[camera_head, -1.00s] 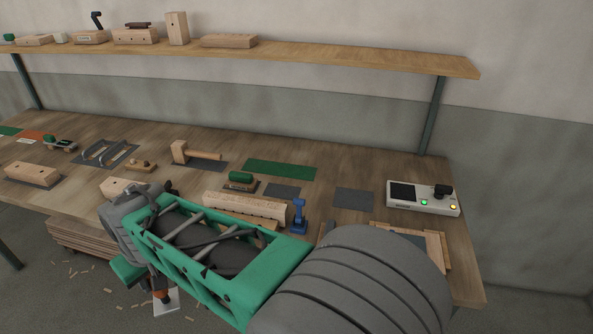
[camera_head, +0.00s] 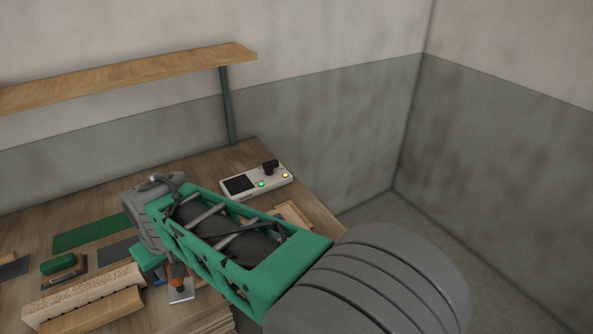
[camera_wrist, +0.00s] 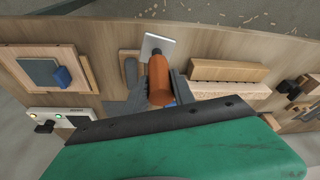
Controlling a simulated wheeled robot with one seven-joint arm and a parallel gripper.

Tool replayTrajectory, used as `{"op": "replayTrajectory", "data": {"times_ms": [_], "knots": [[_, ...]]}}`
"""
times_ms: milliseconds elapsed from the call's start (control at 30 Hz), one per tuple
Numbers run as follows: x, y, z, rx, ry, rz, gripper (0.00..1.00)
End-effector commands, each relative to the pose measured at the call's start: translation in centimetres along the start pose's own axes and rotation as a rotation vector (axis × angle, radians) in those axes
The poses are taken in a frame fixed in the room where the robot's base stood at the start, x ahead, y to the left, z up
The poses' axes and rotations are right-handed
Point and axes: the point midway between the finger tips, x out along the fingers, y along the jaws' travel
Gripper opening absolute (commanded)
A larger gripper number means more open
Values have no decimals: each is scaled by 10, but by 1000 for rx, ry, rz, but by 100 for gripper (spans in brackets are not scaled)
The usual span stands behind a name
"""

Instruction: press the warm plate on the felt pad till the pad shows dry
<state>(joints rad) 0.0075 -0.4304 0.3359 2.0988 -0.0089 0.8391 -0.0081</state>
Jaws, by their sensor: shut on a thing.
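My gripper (camera_wrist: 160,88) is shut on the orange handle (camera_wrist: 159,76) of a tool with a flat pale metal plate (camera_wrist: 158,46). In the head view the plate (camera_head: 182,293) hangs below my gripper near the bench's front edge. The likely felt pad is a dark grey-green square (camera_wrist: 38,70) on a light wooden board, at the upper left of the wrist view, apart from the plate. A blue block (camera_wrist: 62,77) is at its edge. In the head view my arm hides the pad, and only part of its wooden frame (camera_head: 294,214) shows.
A white control box (camera_head: 255,182) with green and yellow lights stands at the bench's back right. A blue piece (camera_head: 160,281) is close behind the tool. Shelf (camera_head: 130,78) above.

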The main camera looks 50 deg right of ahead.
Motion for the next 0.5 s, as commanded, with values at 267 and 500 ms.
{"op": "replayTrajectory", "data": {"times_ms": [267,500], "knots": [[-19,91,-49,-45,-13,-37,0],[-42,231,-54,-144,-6,-64,0]]}}
